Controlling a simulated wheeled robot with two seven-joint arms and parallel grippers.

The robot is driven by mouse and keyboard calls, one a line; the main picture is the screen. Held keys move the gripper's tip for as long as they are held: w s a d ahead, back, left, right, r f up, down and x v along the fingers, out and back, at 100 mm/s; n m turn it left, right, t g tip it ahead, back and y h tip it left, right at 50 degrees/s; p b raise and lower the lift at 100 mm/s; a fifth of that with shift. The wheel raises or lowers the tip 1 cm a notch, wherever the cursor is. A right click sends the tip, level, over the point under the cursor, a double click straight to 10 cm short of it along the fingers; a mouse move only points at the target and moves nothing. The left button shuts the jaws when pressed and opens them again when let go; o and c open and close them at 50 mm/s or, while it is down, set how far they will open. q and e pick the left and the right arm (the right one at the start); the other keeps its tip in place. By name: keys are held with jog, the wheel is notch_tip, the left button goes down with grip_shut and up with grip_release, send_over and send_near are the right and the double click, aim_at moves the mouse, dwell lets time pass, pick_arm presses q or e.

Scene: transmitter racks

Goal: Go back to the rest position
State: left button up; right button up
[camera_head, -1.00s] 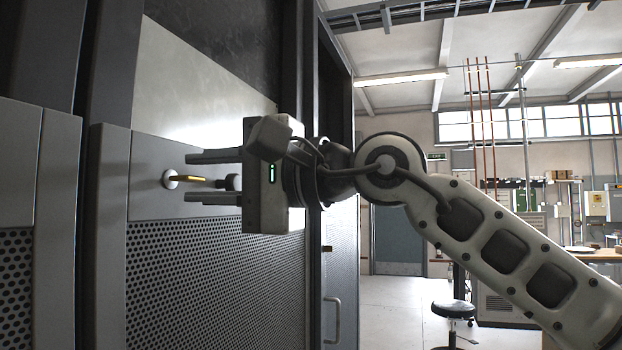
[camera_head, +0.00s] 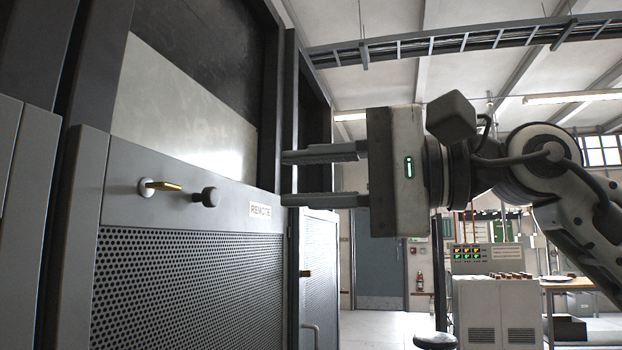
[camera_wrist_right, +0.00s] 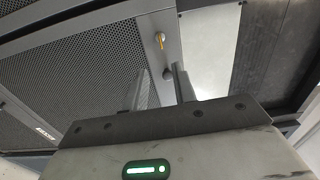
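My right gripper (camera_head: 322,177) is in the head view, to the right of the rack's control panel. Its two fingers point left, stand apart and have nothing between them. It also shows in the right wrist view (camera_wrist_right: 159,88), fingers spread toward the rack front. On the panel (camera_head: 225,228) are a brass-coloured lever (camera_head: 162,186) on a round base and a dark knob (camera_head: 209,197). A label reading REMOTE (camera_head: 266,210) is to the right of the knob. The fingers are clear of the lever and knob. My left gripper is in neither view.
A perforated rack door (camera_head: 190,290) fills the lower left. Another rack (camera_head: 320,260) stands beyond it. At the back are a grey door (camera_head: 380,255), a white cabinet (camera_head: 497,310), a table (camera_head: 570,284) and a dark stool (camera_head: 435,340). Open floor lies past the racks.

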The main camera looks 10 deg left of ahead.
jog(key=shift+f, duration=0.1)
jog(key=w+d+f+n+t+h, duration=0.1)
jog(key=w+d+f+n+t, duration=0.25)
jog(key=f+n+t, duration=0.55)
jog(key=w+d+f+n+t+h, duration=0.2)
jog(key=w+d+f+n, duration=0.15)
jog(key=f+n, duration=0.7)
jog(key=w+d+f+n+t+h, duration=0.1)
jog(key=w+d+f+n+t, duration=0.4)
jog(key=f, duration=0.9)
jog(key=s+d+f+m+g+h, duration=0.2)
jog(key=s+f+m, duration=0.5)
jog(key=f, duration=0.4)
jog(key=s+d+f+m+g+h, duration=0.2)
jog(key=s+f+m+h, duration=0.3)
jog(key=f, duration=0.6)
jog(key=s+d+f+m+g+h, duration=0.2)
jog(key=s+f+m+g+h, duration=0.1)
jog(key=s+f+m, duration=0.6)
notch_tip(320, 180, down, 2)
jog(key=shift+s+d+f+g, duration=0.25)
jog(key=shift+s+d+g, duration=0.1)
jog(key=shift+s+g, duration=0.25)
